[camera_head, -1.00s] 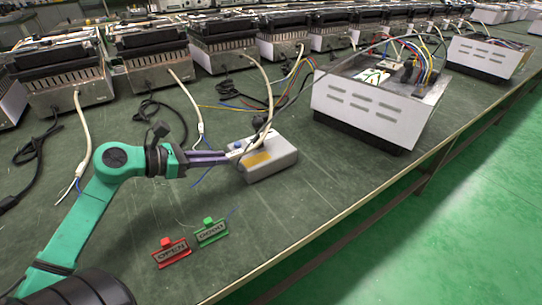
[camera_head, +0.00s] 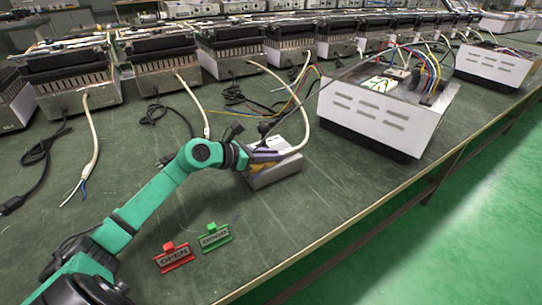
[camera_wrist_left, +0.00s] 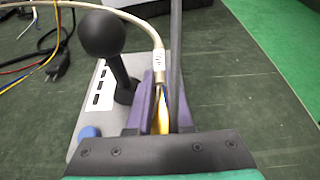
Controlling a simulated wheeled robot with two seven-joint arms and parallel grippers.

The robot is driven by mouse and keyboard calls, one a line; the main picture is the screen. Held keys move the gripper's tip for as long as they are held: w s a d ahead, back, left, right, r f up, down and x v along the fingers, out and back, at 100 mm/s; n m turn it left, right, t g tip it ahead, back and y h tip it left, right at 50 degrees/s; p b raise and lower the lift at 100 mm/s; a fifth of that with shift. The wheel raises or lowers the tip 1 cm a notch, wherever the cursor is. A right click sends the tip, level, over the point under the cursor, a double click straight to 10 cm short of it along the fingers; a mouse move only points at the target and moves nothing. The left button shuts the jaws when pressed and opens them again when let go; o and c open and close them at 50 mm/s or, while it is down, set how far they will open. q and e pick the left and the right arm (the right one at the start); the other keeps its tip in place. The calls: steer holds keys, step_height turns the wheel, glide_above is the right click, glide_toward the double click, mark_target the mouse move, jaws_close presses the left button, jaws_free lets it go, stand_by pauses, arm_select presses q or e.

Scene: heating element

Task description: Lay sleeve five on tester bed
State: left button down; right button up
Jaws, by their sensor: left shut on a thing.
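The white sleeve (camera_head: 304,128) arcs down from an oven at the back to the tester, a small grey-white box on the bench (camera_head: 283,173). My left gripper (camera_head: 276,155) has purple fingers and is over the tester's top, hiding much of the bed. In the left wrist view the gripper (camera_wrist_left: 163,98) is shut on the sleeve, which bears a white printed tag (camera_wrist_left: 157,60). A yellow strip (camera_wrist_left: 160,118) shows between the fingers. The tester (camera_wrist_left: 92,105) lies below, with a black ball-topped lever (camera_wrist_left: 102,34) and a blue knob (camera_wrist_left: 88,134). Whether the sleeve touches the bed is unclear.
A large white unit (camera_head: 370,115) with coloured wires stands right of the tester. Several ovens (camera_head: 160,72) line the back. The bench's right edge drops to a green floor.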

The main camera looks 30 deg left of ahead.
arm_select(q)
steer(key=c, duration=1.1)
jaws_free()
arm_select(e)
steer(key=shift+r, duration=0.1)
arm_select(q)
steer(key=shift+s+r, duration=0.1)
steer(key=v, duration=1.2)
steer(key=shift+p, duration=0.4)
arm_select(e)
step_height(320, 180, down, 2)
steer(key=shift+d+f, duration=0.15)
steer(key=shift+f, duration=0.1)
